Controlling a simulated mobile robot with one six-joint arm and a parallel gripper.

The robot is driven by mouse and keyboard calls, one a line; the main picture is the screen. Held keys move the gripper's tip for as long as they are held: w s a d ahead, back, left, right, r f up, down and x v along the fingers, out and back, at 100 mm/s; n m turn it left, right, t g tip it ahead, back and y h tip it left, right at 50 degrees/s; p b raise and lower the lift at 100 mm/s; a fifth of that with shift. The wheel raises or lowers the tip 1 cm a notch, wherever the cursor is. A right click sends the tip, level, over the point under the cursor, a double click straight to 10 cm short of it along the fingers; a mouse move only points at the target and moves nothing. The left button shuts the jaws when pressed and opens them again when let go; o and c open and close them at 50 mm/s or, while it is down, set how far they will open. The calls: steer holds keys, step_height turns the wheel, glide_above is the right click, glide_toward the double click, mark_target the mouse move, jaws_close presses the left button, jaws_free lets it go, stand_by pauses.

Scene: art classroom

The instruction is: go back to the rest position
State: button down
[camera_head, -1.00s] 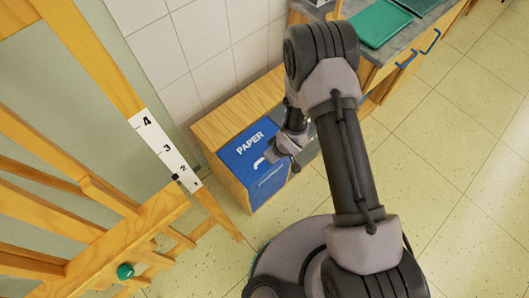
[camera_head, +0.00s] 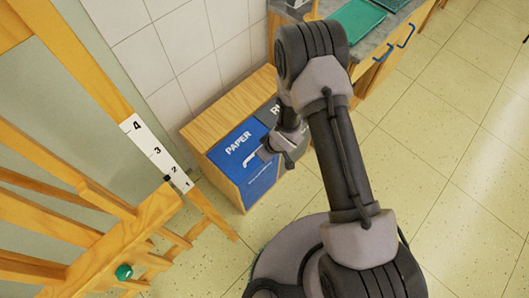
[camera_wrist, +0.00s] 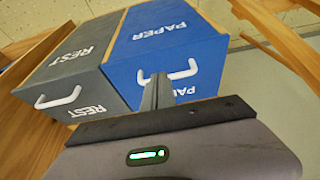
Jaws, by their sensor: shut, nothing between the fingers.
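My gripper (camera_head: 276,156) hangs in front of the wooden bin cabinet, over the right part of the blue PAPER front in the head view. In the wrist view its fingers (camera_wrist: 158,92) are together with nothing between them. They overlap the blue PAPER bin (camera_wrist: 150,50) in the picture, close beside its white handle; I cannot tell whether they touch it. My arm is bent, with its elbow high over the cabinet's right side.
The grey REST bin (camera_wrist: 68,75) is beside the PAPER bin. A wooden easel (camera_head: 110,235) with a numbered strip stands at left. A counter (camera_head: 372,50) with green trays (camera_head: 355,24) is at the back. Tiled floor (camera_head: 460,150) is clear at right.

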steer(key=s+d+p, duration=0.1)
steer(key=s+d, duration=0.5)
steer(key=d, duration=0.2)
steer(key=w+d+r+m+t+h, duration=0.1)
steer(key=w+d+r+m, duration=0.15)
steer(key=r, duration=0.65)
steer(key=w+d+r+m+h, duration=0.1)
steer(key=w+d+r+m, duration=0.15)
steer(key=r, duration=0.65)
steer(key=w+d+r+m+t+h, duration=0.1)
steer(key=w+d+r+m, duration=0.15)
steer(key=r, duration=0.65)
steer(key=s+d+r+m, duration=0.1)
steer(key=s+r+m, duration=0.15)
steer(key=r, duration=0.45)
steer(key=s+r+m, duration=0.1)
steer(key=s+r, duration=0.3)
steer(key=r, duration=0.3)
steer(key=s+a+r+m+y, duration=0.1)
steer(key=s+r, duration=0.3)
steer(key=s, duration=0.2)
steer(key=s+a+r+m+t, duration=0.1)
steer(key=s+r+m, duration=0.1)
steer(key=s, duration=0.4)
steer(key=shift+s+a+r+m+y, duration=0.15)
steer(key=shift+r+m+y, duration=0.2)
steer(key=shift+r, duration=0.5)
